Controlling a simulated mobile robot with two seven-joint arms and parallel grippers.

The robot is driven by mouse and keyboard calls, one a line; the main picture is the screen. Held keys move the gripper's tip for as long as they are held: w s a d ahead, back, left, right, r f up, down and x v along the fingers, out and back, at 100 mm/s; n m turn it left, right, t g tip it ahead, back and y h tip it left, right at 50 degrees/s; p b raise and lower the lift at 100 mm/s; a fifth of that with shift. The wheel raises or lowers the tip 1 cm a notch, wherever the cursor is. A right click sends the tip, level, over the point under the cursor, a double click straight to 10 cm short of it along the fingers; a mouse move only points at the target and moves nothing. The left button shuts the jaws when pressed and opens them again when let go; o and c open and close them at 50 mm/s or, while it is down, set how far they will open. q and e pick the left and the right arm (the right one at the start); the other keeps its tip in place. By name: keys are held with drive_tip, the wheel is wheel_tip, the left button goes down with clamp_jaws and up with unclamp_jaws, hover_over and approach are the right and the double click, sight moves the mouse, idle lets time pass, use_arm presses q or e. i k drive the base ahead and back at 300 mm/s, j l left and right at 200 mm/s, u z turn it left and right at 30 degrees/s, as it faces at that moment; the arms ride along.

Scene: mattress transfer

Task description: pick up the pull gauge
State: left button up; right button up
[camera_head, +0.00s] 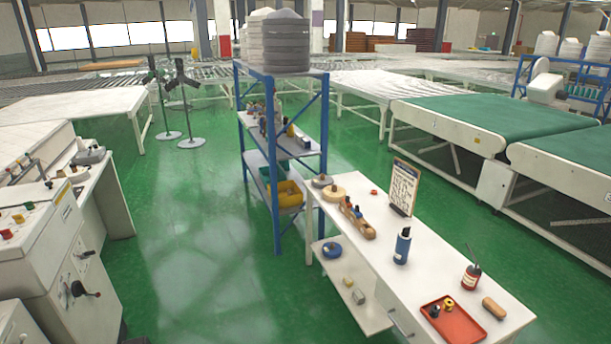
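I cannot tell for certain which thing is the pull gauge; the small items are too far off to make out. A white workbench (430,262) stands at the lower right. On it are a wooden holder with small tools (357,221), a red tray (468,331) with small dark and yellow items, and a tan oblong piece (494,307). A grey device (89,156) lies on the white machine counter at the left. Neither of my grippers is in view.
The bench also bears a blue bottle (402,246), a dark red bottle (471,276), tape rolls (334,193) and an upright notice board (404,186). A blue shelf rack (276,205) stands behind it. The green floor (190,250) between machine and bench is clear.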

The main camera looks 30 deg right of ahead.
sight(401, 252)
drive_tip(key=z, duration=1.45)
